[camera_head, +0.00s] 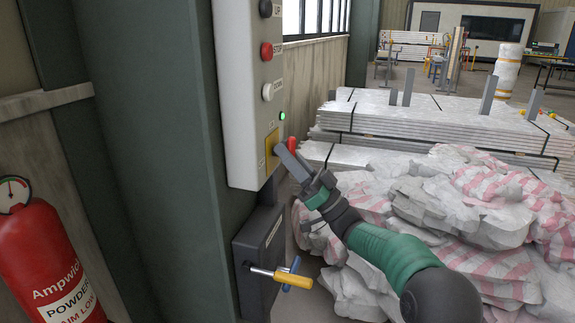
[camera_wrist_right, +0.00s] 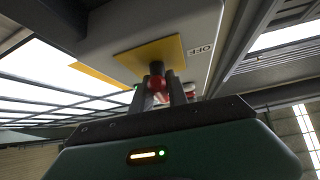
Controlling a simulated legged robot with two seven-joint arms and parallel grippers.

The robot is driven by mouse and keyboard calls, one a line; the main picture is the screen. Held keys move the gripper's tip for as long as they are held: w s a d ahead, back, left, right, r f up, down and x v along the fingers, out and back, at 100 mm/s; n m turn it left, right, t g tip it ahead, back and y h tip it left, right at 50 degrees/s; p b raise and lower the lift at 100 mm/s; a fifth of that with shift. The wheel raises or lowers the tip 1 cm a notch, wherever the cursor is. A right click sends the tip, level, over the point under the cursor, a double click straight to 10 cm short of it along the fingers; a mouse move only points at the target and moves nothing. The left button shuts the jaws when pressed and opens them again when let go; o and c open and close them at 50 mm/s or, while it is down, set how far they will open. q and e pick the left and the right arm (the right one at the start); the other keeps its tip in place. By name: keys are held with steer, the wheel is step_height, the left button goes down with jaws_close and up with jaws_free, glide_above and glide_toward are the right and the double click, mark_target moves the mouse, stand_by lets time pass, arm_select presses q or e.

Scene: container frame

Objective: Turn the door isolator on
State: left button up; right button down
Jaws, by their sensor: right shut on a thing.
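The door control box (camera_head: 238,90) is a pale grey panel on a green column, with UP, STOP and DOWN buttons and a lit green lamp (camera_head: 282,115). The isolator's yellow plate (camera_head: 271,148) is near its lower end. A red switch handle (camera_head: 292,145) stands out from this plate; in the right wrist view the handle (camera_wrist_right: 157,84) sits between my fingers. My right gripper (camera_head: 293,162) is shut on it, coming from the lower right. The wrist view shows an OFF label (camera_wrist_right: 203,50) beside the yellow plate (camera_wrist_right: 150,58). My fingers partly hide the handle. My left gripper is not visible.
A dark box (camera_head: 258,255) below the panel holds yellow- and blue-handled tools that stick out. A red fire extinguisher (camera_head: 52,260) stands at the lower left. Piled white and pink sacks (camera_head: 450,215) and stacked sheets (camera_head: 440,120) lie behind my right arm.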

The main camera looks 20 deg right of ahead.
steer(key=n+g+y, duration=0.2)
steer(key=n, duration=0.1)
steer(key=shift+f+g+b, duration=0.25)
steer(key=shift+g+b, duration=0.05)
steer(key=shift+r+n+g+y, duration=0.1)
steer(key=shift+n+g+y, duration=0.2)
steer(key=shift+n, duration=0.1)
steer(key=c, duration=1.3)
jaws_free()
steer(key=shift+w, duration=0.1)
steer(key=shift+r, duration=0.1)
steer(key=shift+d, duration=0.1)
steer(key=p+v, duration=0.1)
steer(key=v, duration=1.6)
steer(key=shift+p, duration=0.4)
